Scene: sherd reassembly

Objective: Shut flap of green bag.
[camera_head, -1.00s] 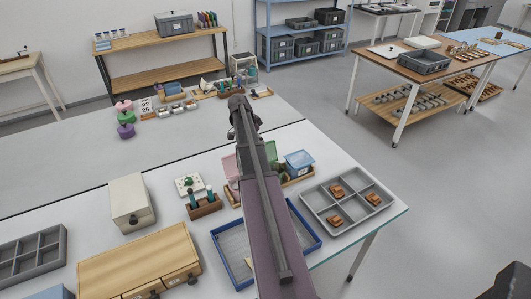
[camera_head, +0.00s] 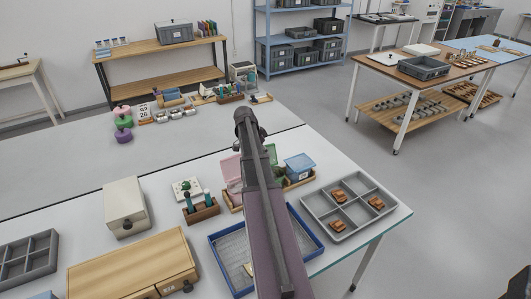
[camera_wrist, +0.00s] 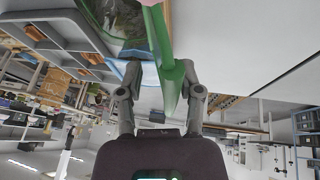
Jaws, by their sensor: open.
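The green bag (camera_head: 272,154) stands between a pink bag (camera_head: 232,172) and a blue bag (camera_head: 299,163) in a wooden holder (camera_head: 292,184) on the white table. My arm hides much of it in the head view. In the wrist view its green flap (camera_wrist: 170,65) stands up as a thin panel between the fingers of my gripper (camera_wrist: 160,74). The fingers are apart; the right finger is close to the green panel, and I cannot tell whether they touch.
A grey divided tray (camera_head: 337,238) with brown pieces is right of the bags. A blue-rimmed tray (camera_head: 226,286) lies in front. A small wooden block with bottles (camera_head: 202,212) and a white box (camera_head: 126,206) stand left. The far tabletop is partly clear.

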